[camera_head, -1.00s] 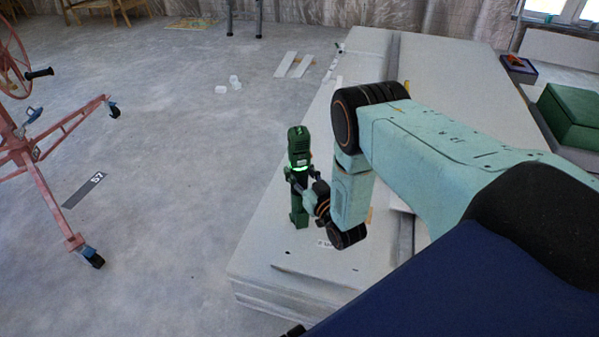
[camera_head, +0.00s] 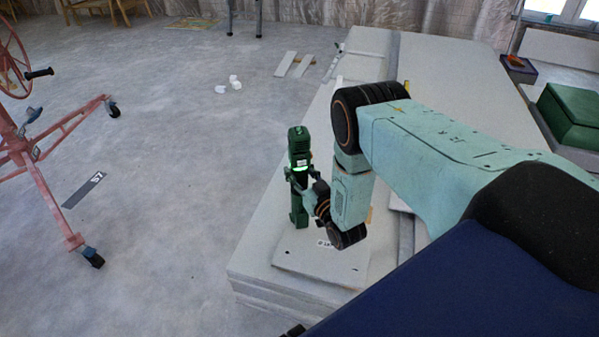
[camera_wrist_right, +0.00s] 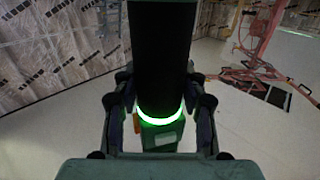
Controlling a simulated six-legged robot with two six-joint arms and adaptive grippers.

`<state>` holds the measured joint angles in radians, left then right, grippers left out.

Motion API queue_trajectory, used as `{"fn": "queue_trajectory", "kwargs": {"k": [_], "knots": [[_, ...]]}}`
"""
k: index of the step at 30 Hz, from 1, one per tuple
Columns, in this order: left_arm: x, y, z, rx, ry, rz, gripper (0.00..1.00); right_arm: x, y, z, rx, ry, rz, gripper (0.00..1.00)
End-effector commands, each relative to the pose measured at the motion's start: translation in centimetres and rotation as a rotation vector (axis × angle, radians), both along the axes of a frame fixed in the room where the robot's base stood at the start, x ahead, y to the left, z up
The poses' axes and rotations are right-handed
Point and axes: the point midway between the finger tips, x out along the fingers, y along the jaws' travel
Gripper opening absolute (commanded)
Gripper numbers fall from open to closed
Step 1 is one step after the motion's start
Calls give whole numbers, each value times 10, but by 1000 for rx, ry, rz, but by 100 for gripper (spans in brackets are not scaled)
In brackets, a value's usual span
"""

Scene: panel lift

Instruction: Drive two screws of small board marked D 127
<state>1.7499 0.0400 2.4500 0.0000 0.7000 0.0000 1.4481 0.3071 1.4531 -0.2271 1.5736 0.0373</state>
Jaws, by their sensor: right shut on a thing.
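The small board (camera_head: 318,268) is a pale square plate on top of the stack of large panels (camera_head: 262,228), near its front end. It has a partly hidden label (camera_head: 324,244) and dark spots near its left and right sides. My right gripper (camera_head: 300,182) is shut on a dark green power screwdriver (camera_head: 298,145), held upright. The screwdriver has a bright green glowing ring, which also shows between the fingers in the right wrist view (camera_wrist_right: 160,118). Its lower end is at the board's far left edge; I cannot tell whether it touches. My left gripper is not in view.
A red wheeled frame (camera_head: 50,165) stands on the floor at left, beside a dark floor marker (camera_head: 84,190). Small white blocks (camera_head: 234,82) and pale strips (camera_head: 294,65) lie farther back. A green box (camera_head: 570,115) is at right.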

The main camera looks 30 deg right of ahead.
Motion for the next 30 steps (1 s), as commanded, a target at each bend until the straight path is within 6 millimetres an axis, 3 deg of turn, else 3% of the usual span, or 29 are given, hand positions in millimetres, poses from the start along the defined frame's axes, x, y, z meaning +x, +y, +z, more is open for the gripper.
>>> {"fn": "queue_trajectory", "kwargs": {"k": [30], "knots": [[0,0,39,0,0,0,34,1,0,45,0,-6,0,0]]}}
